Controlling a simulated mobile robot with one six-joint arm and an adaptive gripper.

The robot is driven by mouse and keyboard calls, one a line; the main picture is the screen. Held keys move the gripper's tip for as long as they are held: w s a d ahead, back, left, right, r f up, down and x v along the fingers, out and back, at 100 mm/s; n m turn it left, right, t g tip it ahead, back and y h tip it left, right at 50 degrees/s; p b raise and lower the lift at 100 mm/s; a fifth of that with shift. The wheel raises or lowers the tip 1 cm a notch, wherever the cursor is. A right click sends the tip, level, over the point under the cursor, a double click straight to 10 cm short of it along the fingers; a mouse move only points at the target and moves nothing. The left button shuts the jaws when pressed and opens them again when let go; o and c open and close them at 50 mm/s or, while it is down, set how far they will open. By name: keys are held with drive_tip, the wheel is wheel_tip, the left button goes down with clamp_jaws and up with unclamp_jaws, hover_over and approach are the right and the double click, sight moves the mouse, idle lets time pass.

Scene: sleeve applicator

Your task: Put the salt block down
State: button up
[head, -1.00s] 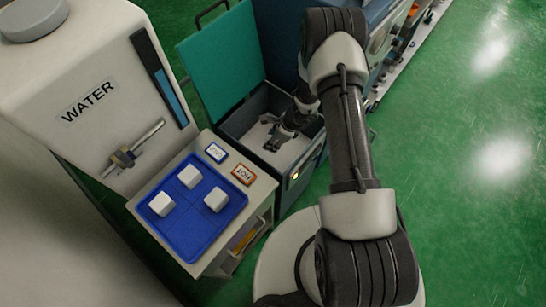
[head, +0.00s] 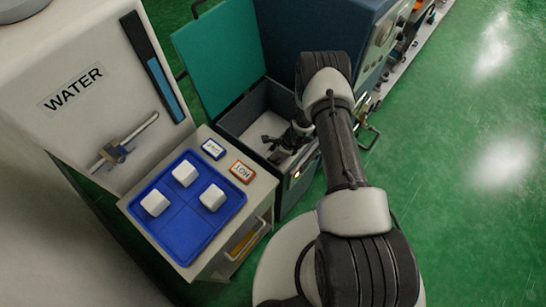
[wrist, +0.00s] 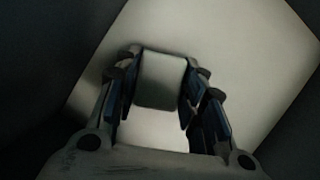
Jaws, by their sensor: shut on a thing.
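My gripper (head: 274,147) reaches down inside the open chest (head: 238,112) with the raised teal lid (head: 218,55). In the wrist view my gripper (wrist: 158,85) is shut on a pale block, the salt block (wrist: 161,75), with a finger on each side. A pale, flat chest floor (wrist: 235,60) lies beneath the block. I cannot tell whether the block touches it. In the head view the block is hidden by the gripper and arm.
A blue tray (head: 196,232) with three white blocks (head: 211,197) sits on a cabinet left of the chest. Two labels, blue-edged (head: 213,149) and orange-edged marked HOT (head: 242,172), lie beside it. The white WATER tank (head: 95,125) stands left. The chest walls closely surround my gripper.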

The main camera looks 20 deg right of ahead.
drive_tip(key=shift+f, duration=0.1)
drive_tip(key=o, duration=1.2)
drive_tip(key=p+v, duration=0.4)
drive_tip(key=v, duration=0.8)
drive_tip(key=a+r+n, duration=0.2)
drive_tip(key=r+n, duration=0.2)
drive_tip(key=r, duration=0.7)
drive_tip(key=a+r+n+t+y, duration=0.1)
drive_tip(key=a+r+n, duration=0.25)
drive_tip(key=r, duration=0.75)
drive_tip(key=a+r+n, duration=0.2)
drive_tip(key=r+n, duration=0.2)
drive_tip(key=r, duration=0.6)
drive_tip(key=s+a+r+n+h, duration=0.1)
drive_tip(key=s+r+n, duration=0.6)
drive_tip(key=s+r, duration=0.5)
drive_tip(key=s+d+r+n+h, duration=0.1)
drive_tip(key=s+n, duration=0.1)
drive_tip(key=s, duration=0.2)
drive_tip(key=s+d+r+n+t+h, duration=0.1)
drive_tip(key=s+d+r+n, duration=0.1)
drive_tip(key=s, duration=0.2)
drive_tip(key=s+d+r+n+h, duration=0.1)
drive_tip(key=s+r+n, duration=0.1)
drive_tip(key=s, duration=0.2)
drive_tip(key=shift+s+d+r+h, duration=0.25)
drive_tip(key=shift+s+d+h, duration=0.1)
drive_tip(key=shift+h, duration=0.05)
